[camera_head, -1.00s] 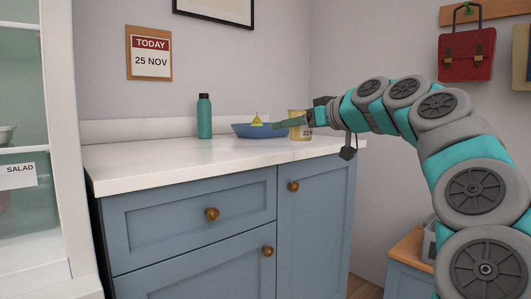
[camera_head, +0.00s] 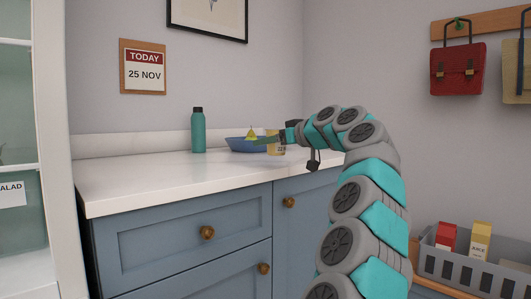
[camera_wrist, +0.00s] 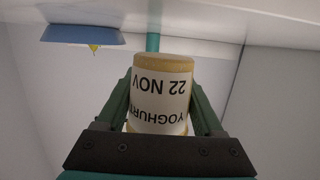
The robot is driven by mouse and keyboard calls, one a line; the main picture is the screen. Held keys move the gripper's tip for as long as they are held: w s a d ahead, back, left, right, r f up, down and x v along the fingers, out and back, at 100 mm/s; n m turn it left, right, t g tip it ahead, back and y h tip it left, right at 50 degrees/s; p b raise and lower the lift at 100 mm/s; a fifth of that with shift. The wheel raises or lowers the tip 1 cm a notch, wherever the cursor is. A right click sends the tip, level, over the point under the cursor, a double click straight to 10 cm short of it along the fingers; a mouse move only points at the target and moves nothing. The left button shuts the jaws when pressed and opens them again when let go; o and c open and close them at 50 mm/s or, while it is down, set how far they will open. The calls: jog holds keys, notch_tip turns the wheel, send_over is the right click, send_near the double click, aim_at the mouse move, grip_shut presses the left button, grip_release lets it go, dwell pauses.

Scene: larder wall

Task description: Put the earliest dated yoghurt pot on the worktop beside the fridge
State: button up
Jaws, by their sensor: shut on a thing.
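A yoghurt pot (camera_head: 277,150), cream with a yellowish end, is near the back right of the white worktop (camera_head: 150,178), to the right of the blue bowl (camera_head: 242,145). In the wrist view its label on the pot (camera_wrist: 161,95) reads YOGHURT, 22 NOV, upside down. My gripper (camera_wrist: 160,105) is shut on the pot, a green finger on each side. In the head view my gripper (camera_head: 274,142) partly hides the pot. I cannot tell whether the pot's base touches the worktop. The fridge (camera_head: 50,130), white-framed, stands at the left edge.
A teal bottle (camera_head: 198,132) stands left of the bowl, which holds a yellow fruit (camera_head: 251,134). The worktop's front and left are clear. A wall sign (camera_head: 143,72) reads TODAY 25 NOV. A grey crate (camera_head: 470,265) with two cartons is at lower right.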

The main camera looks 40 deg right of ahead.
aim_at(266, 165)
jog(key=shift+w+d+f+p, duration=0.1)
jog(key=shift+w+d+p, duration=0.15)
jog(key=shift+w, duration=0.4)
jog(key=shift+w+d+p, duration=0.2)
jog(key=shift+w+d, duration=0.1)
jog(key=shift+w, duration=0.3)
jog(key=shift+w+d+f+p, duration=0.1)
jog(key=shift+w+d+p, duration=0.15)
jog(key=shift+w, duration=0.4)
jog(key=shift+f+b, duration=0.65)
jog(key=shift+f, duration=1.15)
jog(key=o, duration=1.5)
jog(key=shift+f, duration=0.1)
